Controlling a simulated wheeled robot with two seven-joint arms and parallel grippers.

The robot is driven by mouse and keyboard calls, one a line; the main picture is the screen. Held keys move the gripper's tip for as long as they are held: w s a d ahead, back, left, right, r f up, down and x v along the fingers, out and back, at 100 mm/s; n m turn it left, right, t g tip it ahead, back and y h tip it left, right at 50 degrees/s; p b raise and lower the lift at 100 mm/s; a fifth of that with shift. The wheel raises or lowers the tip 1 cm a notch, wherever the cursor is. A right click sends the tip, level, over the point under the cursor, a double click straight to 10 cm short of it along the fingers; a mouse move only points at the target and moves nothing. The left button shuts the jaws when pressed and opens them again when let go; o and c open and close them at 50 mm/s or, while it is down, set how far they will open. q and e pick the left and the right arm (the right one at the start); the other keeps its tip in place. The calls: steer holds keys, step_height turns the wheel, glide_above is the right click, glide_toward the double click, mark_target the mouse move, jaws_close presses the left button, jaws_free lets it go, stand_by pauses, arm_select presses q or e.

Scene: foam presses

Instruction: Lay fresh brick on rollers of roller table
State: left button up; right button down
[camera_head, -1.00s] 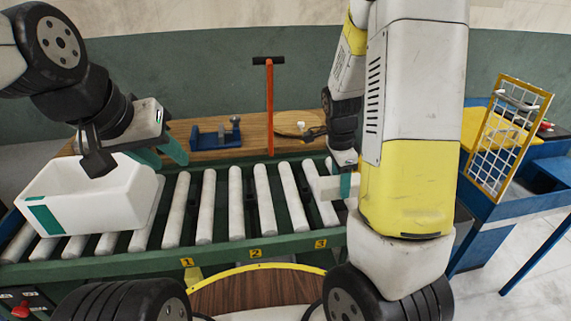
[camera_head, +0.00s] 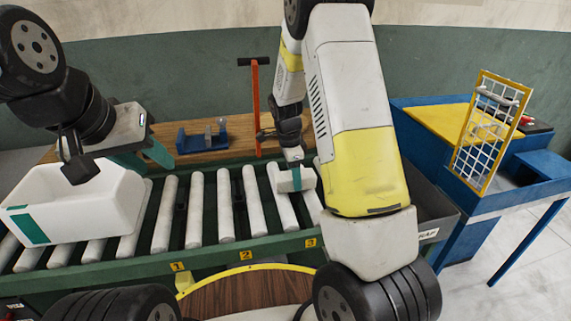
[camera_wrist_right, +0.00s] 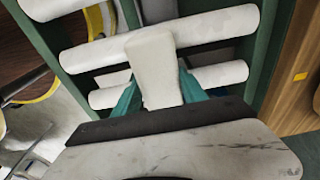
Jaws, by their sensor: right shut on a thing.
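The fresh brick is a pale white block (camera_wrist_right: 154,62), held between the teal fingers of my right gripper (camera_wrist_right: 160,92). In the head view the brick (camera_head: 284,184) is above the right part of the roller table (camera_head: 225,252), near the mark 3. In the right wrist view it overlaps the white rollers (camera_wrist_right: 215,27); I cannot tell whether it touches them. My left gripper (camera_head: 145,155) is behind the white tub at the left, with its teal fingers apart and nothing visible between them.
A white tub (camera_head: 100,205) with a green patch sits on the left rollers. A blue vise (camera_head: 202,141) and a red T-handled bar (camera_head: 255,105) are at the wooden bench behind. A blue stand with a yellow mesh gate (camera_head: 490,130) is at the right. The middle rollers are bare.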

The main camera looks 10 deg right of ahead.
mark_target(290, 175)
steer(key=c, duration=0.6)
jaws_free()
step_height(290, 175, up, 12)
steer(key=a, duration=0.1)
steer(key=s+r+n+t+y, duration=0.1)
steer(key=s+r+n+t, duration=0.1)
steer(key=s+r+n, duration=0.3)
steer(key=s+r+n+t+y, duration=0.1)
steer(key=s+r+n+t, duration=0.1)
steer(key=s+r+n, duration=0.2)
steer(key=s+a+r+n+t+y, duration=0.1)
steer(key=s+r+n+t, duration=0.1)
steer(key=s+r+n, duration=0.3)
steer(key=shift+s+a+r+n+y, duration=0.1)
steer(key=shift+s+n, duration=0.6)
steer(key=shift+s, duration=1)
steer(key=shift+s+d+r+n+y, duration=0.15)
steer(key=shift+s+n, duration=0.55)
steer(key=shift+s, duration=1.05)
steer(key=shift+s+a+r+n+y, duration=0.15)
steer(key=shift+s+n, duration=0.55)
steer(key=shift+s, duration=1)
